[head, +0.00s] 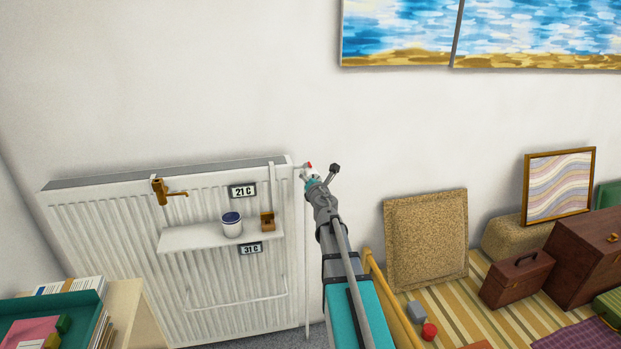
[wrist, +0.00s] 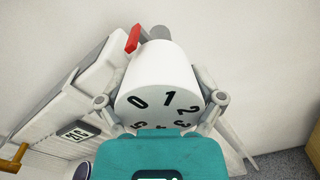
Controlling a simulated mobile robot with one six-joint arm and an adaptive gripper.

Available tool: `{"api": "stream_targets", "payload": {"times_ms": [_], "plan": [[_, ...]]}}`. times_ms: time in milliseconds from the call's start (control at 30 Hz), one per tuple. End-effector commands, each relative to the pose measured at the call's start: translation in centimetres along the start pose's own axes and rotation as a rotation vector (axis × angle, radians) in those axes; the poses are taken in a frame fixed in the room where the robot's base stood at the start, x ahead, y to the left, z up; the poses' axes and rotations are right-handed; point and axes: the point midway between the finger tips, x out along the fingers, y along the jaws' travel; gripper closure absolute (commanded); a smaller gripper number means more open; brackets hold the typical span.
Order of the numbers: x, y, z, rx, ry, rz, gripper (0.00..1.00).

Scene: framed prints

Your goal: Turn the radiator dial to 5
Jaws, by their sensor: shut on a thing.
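The white radiator dial (wrist: 160,72) fills the middle of the wrist view. Its face shows black 0, 1, 2 and 3; lower numbers are partly hidden by my teal gripper body. A red marker (wrist: 133,40) stands behind the dial at upper left, roughly on the side between 0 and 1; exact alignment is unclear. My gripper (wrist: 160,101) is shut on the dial, one finger on each side. In the head view, my gripper (head: 317,178) reaches the dial (head: 312,172) at the radiator's upper right corner, mostly covering it.
The white radiator (head: 120,250) carries a shelf (head: 190,238) with a cup (head: 232,226), plus an orange tap-like fitting (head: 164,191) and 21 C (head: 242,191) and 31 C (head: 251,248) labels. A pipe (head: 307,270) drops below the dial. Cases and a framed print (head: 558,185) stand right.

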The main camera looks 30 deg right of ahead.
Motion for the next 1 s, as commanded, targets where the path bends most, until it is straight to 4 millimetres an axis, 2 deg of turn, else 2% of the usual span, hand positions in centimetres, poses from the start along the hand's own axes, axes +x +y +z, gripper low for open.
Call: {"api": "stream_targets", "payload": {"times_ms": [200, 500, 1000], "plan": [[0.49, 0.18, 0.07, 0.203, 0.001, 0.002, 0.64], [0.54, 0.25, 0.10, 0.416, 0.001, 0.002, 0.64], [0.60, 0.23, 0.15, 0.508, 0.001, 0.001, 0.64]]}}
